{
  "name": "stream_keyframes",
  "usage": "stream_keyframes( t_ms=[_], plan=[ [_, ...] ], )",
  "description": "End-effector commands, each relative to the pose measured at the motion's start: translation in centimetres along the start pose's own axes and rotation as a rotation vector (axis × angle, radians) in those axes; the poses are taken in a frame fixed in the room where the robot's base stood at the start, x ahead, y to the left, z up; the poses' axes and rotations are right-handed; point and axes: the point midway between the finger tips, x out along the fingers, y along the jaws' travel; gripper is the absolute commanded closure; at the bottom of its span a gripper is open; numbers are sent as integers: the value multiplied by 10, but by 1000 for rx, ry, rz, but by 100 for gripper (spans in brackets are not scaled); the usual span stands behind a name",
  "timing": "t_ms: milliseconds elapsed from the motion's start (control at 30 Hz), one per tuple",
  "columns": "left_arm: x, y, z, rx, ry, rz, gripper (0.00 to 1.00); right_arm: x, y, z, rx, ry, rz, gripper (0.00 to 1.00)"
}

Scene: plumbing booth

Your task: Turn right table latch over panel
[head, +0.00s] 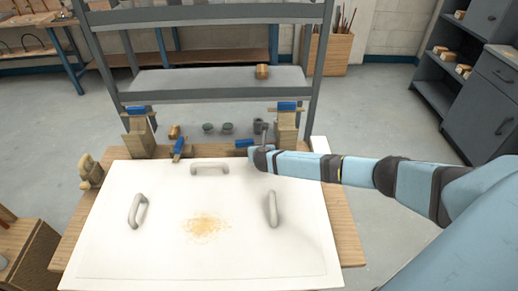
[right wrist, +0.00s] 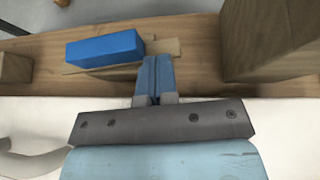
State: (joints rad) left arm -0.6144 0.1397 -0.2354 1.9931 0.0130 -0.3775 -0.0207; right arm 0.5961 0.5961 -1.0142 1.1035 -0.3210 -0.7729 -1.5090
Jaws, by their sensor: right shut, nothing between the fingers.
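The right table latch (head: 243,143) is a blue block on a thin wooden piece, on the wooden strip behind the panel. It lies roughly along the panel's back edge; in the right wrist view the blue block (right wrist: 105,48) is clear of the white panel. The white panel (head: 110,240) lies flat on the table with several grey handles and a patch of yellowish crumbs. My right gripper (right wrist: 155,78) is shut and empty, its fingertips close beside the latch's right end; contact cannot be told. In the head view the arm hides most of its fingers. My left gripper is not in view.
Another blue latch (head: 179,147) points toward the panel at the left. Wooden blocks with blue clamps stand at the back left (head: 138,135) and back right (head: 286,128). A grey shelf frame (head: 205,80) rises behind the table. Small dark cups (head: 228,127) stand between the blocks.

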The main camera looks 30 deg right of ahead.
Motion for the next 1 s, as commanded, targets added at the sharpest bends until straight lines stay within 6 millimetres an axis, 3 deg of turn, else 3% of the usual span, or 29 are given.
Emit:
stream_keyframes(
  t_ms=[1000],
  plan=[
    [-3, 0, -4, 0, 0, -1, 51, 4, -6, 3, 0, 0, 2, 100]
  ],
)
